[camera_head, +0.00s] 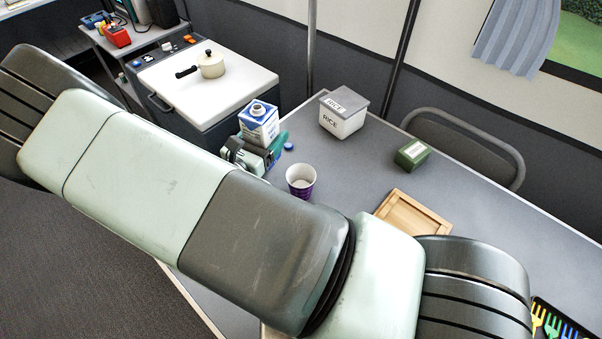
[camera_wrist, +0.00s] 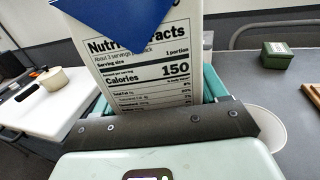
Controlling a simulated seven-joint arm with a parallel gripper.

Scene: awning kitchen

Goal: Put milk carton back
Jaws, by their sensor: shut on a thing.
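A purple cup (camera_head: 301,181) stands close to the right of the gripper. A small blue cap (camera_head: 289,146) lies beside it. A rice box (camera_head: 343,112), a green box (camera_head: 412,154) and a wooden tray (camera_head: 413,216) are further right. A pot (camera_head: 211,64) sits on the white-topped unit (camera_head: 176,87).

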